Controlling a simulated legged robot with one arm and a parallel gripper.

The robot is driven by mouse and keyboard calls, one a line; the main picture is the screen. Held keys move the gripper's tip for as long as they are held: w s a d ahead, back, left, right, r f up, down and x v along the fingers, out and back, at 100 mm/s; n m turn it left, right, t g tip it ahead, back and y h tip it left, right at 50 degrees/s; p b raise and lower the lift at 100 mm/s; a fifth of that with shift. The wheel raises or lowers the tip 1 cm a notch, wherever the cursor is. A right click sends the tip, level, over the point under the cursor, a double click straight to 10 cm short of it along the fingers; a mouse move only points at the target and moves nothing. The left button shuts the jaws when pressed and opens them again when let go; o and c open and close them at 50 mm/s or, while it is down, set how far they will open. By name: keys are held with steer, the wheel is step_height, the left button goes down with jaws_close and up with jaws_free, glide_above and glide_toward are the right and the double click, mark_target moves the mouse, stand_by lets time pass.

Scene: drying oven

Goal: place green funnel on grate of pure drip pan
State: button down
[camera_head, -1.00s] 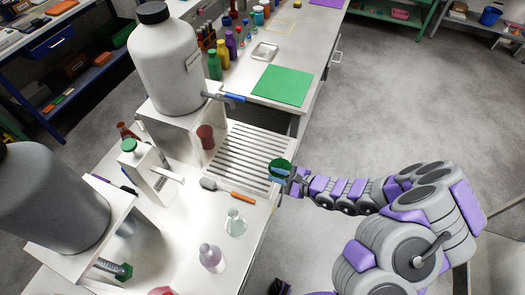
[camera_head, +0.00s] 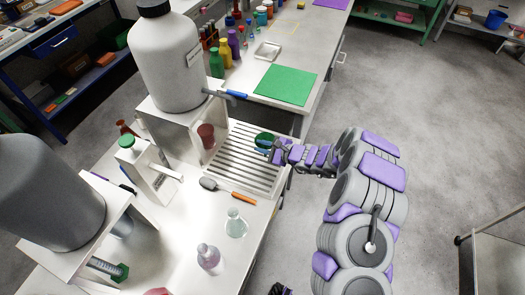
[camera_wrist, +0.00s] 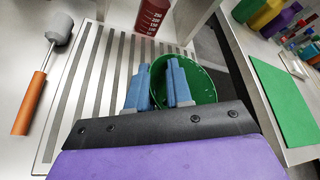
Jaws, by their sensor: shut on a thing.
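The green funnel (camera_head: 265,139) is held at the right part of the slatted white grate (camera_head: 237,165) of the drip pan. My gripper (camera_head: 276,150) is shut on the funnel's rim. In the wrist view, the blue fingers (camera_wrist: 159,88) pinch the near left side of the round green funnel (camera_wrist: 205,84). The funnel is over the right side of the grate (camera_wrist: 85,85). I cannot tell whether it touches the slats. Its lower part is hidden by the fingers and my wrist.
A large white canister (camera_head: 168,62) with a blue-handled tap stands behind the grate. A dark red beaker (camera_head: 206,135) stands at the grate's back left. The grate's middle is clear.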

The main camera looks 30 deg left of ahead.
steer(key=shift+a+f, duration=0.2)
steer(key=shift+f, duration=0.9)
steer(key=shift+s, duration=0.1)
steer(key=c, duration=1)
jaws_free()
steer(key=shift+r, duration=0.1)
steer(key=shift+d, duration=0.1)
steer(key=p+v, duration=0.2)
steer(key=v, duration=1)
